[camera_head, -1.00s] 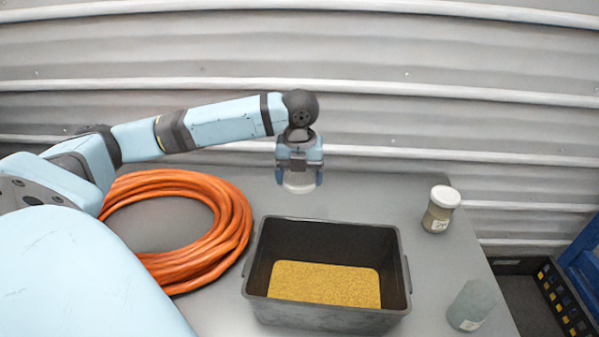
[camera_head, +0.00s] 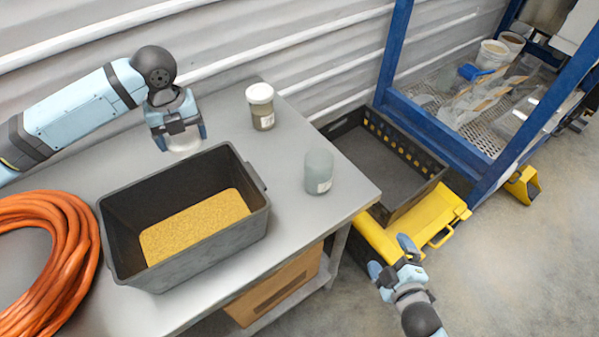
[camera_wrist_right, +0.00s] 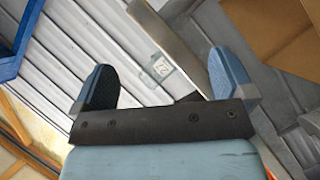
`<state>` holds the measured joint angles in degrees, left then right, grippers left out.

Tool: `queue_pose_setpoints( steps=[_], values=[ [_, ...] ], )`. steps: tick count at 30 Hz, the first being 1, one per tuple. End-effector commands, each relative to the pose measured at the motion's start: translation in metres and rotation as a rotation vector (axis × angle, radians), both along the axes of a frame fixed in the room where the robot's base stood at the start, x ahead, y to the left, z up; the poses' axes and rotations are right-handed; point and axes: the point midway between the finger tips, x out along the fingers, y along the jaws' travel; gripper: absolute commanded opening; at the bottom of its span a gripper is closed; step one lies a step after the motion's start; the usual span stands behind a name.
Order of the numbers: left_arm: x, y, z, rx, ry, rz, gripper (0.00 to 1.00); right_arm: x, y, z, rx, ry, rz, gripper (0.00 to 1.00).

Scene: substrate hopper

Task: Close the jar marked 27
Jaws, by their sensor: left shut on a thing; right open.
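My left gripper (camera_head: 180,138) is shut on a pale, see-through lid (camera_head: 184,144), held beyond the far rim of the black tub. A greenish, cloudy jar (camera_head: 318,172) with a small label stands upright on the grey table near its right edge, with no separate lid visible on it. Another jar (camera_head: 262,106) with a white lid and brown contents stands farther back. The label numbers cannot be read in the head view. My right gripper (camera_head: 390,257) is open and empty off the table's right side. The right wrist view shows a clear jar with a label (camera_wrist_right: 160,67) beyond its open fingers.
A black tub (camera_head: 255,208) with yellow grain stands on the table (camera_head: 290,230), beside a coiled orange hose (camera_head: 45,262). Right of the table are a black crate (camera_head: 425,192), yellow parts (camera_head: 400,240) and a blue frame (camera_head: 395,50). The tabletop around the jars is clear.

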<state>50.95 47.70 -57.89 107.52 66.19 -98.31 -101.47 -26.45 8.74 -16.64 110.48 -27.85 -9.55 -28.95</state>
Motion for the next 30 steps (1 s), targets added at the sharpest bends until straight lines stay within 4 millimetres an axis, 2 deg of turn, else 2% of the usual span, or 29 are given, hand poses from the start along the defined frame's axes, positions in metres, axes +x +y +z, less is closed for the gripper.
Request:
queue_pose_setpoints(
  steps=[1, 9, 12, 15, 18, 21, 25, 30],
  values=[
    [0.009, -0.027, 0.002, -0.004, -0.004, -0.045, 0.55, 0.012, 0.006, 0.012, -0.128, -0.082, 0.053, 1.00],
    [0.033, -0.158, 0.004, 0.000, -0.006, -0.289, 0.55, 0.057, 0.046, 0.061, -0.911, -0.560, 0.320, 1.00],
    [0.036, -0.203, 0.007, 0.000, -0.006, -0.378, 0.55, 0.069, 0.063, 0.073, -1.192, -0.732, 0.401, 1.00],
    [0.037, -0.239, 0.011, 0.001, -0.004, -0.453, 0.55, 0.078, 0.077, 0.081, -1.440, -0.883, 0.466, 1.00],
    [0.036, -0.266, 0.013, 0.001, -0.003, -0.511, 0.55, 0.084, 0.088, 0.085, -1.634, -1.002, 0.513, 1.00],
    [0.036, -0.283, 0.015, 0.000, -0.003, -0.549, 0.55, 0.087, 0.095, 0.086, -1.762, -1.079, 0.543, 1.00],
    [0.035, -0.291, 0.015, 0.000, 0.000, -0.569, 0.55, 0.089, 0.098, 0.087, -1.836, -1.125, 0.560, 1.00],
    [0.035, -0.292, 0.015, -0.001, -0.001, -0.572, 0.55, 0.089, 0.098, 0.086, -1.846, -1.130, 0.561, 1.00]
  ],
)
